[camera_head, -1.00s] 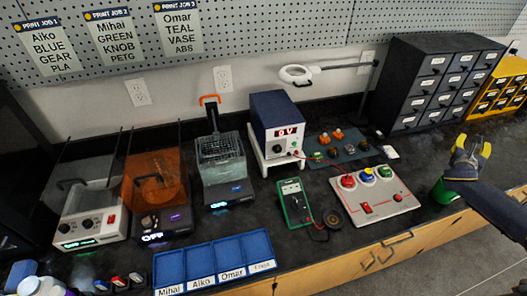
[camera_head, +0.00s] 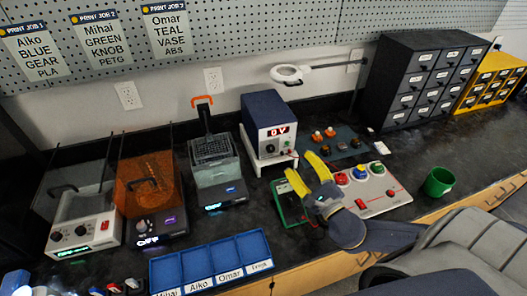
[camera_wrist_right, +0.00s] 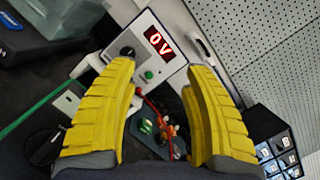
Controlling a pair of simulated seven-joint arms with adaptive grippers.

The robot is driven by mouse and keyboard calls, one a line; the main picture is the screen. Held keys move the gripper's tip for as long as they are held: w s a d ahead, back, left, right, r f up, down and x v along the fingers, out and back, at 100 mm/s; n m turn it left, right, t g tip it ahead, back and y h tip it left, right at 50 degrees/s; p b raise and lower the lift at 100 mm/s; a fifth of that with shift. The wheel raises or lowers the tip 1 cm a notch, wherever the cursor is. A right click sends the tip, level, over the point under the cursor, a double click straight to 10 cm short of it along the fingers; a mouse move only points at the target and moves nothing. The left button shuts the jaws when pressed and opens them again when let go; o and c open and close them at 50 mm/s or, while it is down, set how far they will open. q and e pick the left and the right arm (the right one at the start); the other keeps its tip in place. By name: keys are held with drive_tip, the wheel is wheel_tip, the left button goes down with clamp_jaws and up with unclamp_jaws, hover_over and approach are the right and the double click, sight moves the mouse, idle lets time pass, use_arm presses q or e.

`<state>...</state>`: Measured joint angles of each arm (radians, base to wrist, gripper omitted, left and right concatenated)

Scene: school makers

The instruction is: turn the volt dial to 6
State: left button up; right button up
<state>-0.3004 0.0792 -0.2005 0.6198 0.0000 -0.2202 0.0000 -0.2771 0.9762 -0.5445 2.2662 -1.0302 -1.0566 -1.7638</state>
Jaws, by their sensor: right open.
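The power supply (camera_head: 268,108) is a dark blue box with a white front, raised on a white stand at the back of the bench. Its red display (camera_head: 278,130) reads 0 V, also in the right wrist view (camera_wrist_right: 159,41). The black volt dial (camera_wrist_right: 127,52) sits beside the display, just beyond the tip of one yellow finger. A green button (camera_wrist_right: 149,75) is near it. My right gripper (camera_head: 305,167) is open and empty, in front of the power supply and above the green multimeter (camera_head: 283,201). Its fingers (camera_wrist_right: 160,78) point at the front panel. My left gripper is not in view.
A panel with red, blue and green buttons (camera_head: 387,200) lies right of the multimeter, partly behind my right arm. A green cup (camera_head: 438,182) stands farther right. A blue sorting tray (camera_head: 196,275) lies in front. A resin washer (camera_head: 213,180) stands left of the supply.

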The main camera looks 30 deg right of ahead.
drive_tip(key=n+g+h, duration=0.1)
drive_tip(key=n+g, duration=0.1)
approach(271, 150)
drive_tip(key=w, duration=0.9)
drive_tip(key=shift+w+d+f, duration=0.2)
drive_tip(key=shift+w, duration=0.05)
drive_tip(key=shift+o, duration=0.3)
clamp_jaws()
idle(0.4)
